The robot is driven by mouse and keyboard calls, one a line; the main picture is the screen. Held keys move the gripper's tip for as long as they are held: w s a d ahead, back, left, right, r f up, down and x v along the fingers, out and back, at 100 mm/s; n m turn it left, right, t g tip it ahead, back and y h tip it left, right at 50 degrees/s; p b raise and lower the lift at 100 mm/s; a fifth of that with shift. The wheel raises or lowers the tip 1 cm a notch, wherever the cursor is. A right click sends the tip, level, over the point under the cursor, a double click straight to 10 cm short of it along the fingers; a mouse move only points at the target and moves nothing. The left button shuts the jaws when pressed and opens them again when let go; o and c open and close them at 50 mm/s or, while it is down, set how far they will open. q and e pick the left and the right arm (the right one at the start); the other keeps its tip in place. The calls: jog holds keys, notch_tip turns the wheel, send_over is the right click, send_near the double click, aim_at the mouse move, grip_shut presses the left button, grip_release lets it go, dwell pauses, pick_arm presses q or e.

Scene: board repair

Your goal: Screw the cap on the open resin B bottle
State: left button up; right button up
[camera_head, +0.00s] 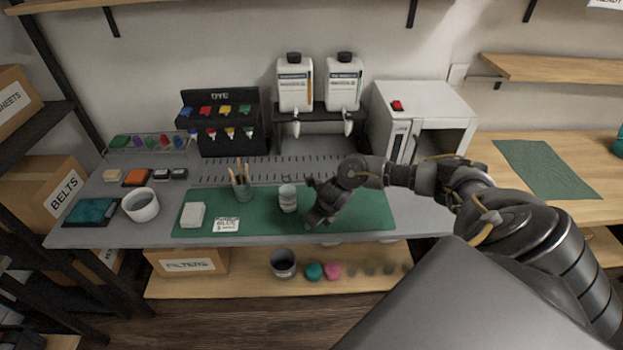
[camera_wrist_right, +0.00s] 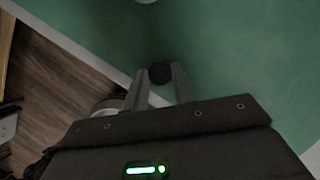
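Two white bottles stand on a dark rack at the back, a left one (camera_head: 295,88) and a right one (camera_head: 343,88). Both show dark tops; their labels are too small to read, so I cannot tell which is resin B or whether a mouth is open. My right gripper (camera_head: 313,217) is low over the green mat, right of a pale cup. The head view hides the cap. My left gripper is out of view.
The pale cup (camera_head: 288,198) and a brush pot (camera_head: 242,187) stand on the mat (camera_head: 362,207). A dye rack (camera_head: 220,125) is left of the bottles, a white oven-like box (camera_head: 425,110) right. A white bowl (camera_head: 141,205) stands at the left.

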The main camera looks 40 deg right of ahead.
jog(key=shift+c, duration=0.9)
jog(key=shift+r, duration=0.6)
notch_tip(320, 180, up, 2)
jog(key=shift+s+r, duration=0.1)
jog(key=shift+r, duration=0.15)
jog(key=s+a+r, duration=0.2)
jog(key=s+r, duration=0.7)
jog(key=s, duration=0.4)
jog(key=shift+s+a+r+p, duration=0.15)
jog(key=shift+s+a+p, duration=0.05)
jog(key=shift+s+p, duration=0.1)
